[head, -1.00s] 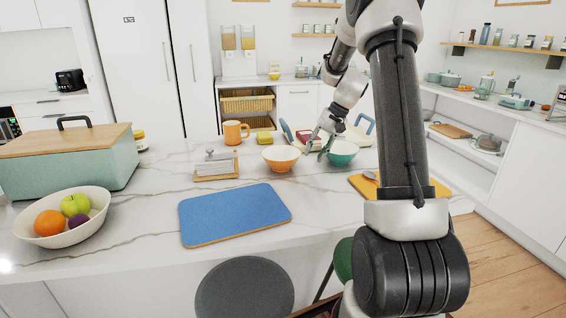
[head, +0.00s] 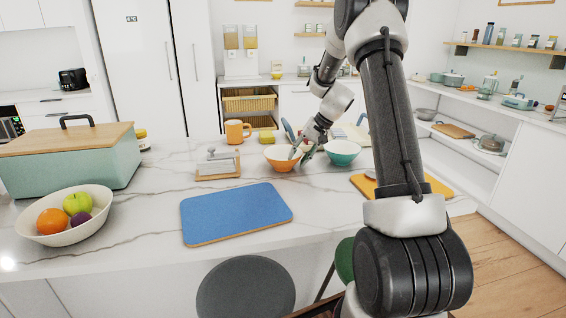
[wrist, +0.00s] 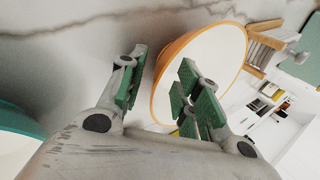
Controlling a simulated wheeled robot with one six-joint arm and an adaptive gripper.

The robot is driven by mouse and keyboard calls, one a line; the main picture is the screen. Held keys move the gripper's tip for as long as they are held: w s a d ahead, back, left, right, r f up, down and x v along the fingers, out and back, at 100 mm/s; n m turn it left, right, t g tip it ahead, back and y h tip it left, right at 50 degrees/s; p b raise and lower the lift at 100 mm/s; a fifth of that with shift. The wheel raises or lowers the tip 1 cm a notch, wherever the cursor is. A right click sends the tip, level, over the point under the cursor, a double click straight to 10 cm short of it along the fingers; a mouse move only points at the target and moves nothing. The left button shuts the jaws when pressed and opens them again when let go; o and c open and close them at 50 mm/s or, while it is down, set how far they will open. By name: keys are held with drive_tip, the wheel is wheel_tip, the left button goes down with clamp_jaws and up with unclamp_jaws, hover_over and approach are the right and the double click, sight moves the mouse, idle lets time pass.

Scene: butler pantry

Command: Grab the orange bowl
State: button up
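The orange bowl (head: 277,162) with a white inside stands upright on the marble counter in the head view. In the wrist view the orange bowl (wrist: 212,62) lies between and beyond my fingers. My gripper (head: 299,153) is at the bowl's right rim. In the wrist view my gripper (wrist: 160,92) is open, with one green-padded finger outside the bowl wall and the other over its inside. The rim lies between the fingers, and I cannot see contact.
A teal bowl (head: 343,154) stands close to the right of my gripper. A blue board (head: 237,213) lies in front. Open marble lies between the board and the bowl.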

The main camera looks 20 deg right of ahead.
clamp_jaws()
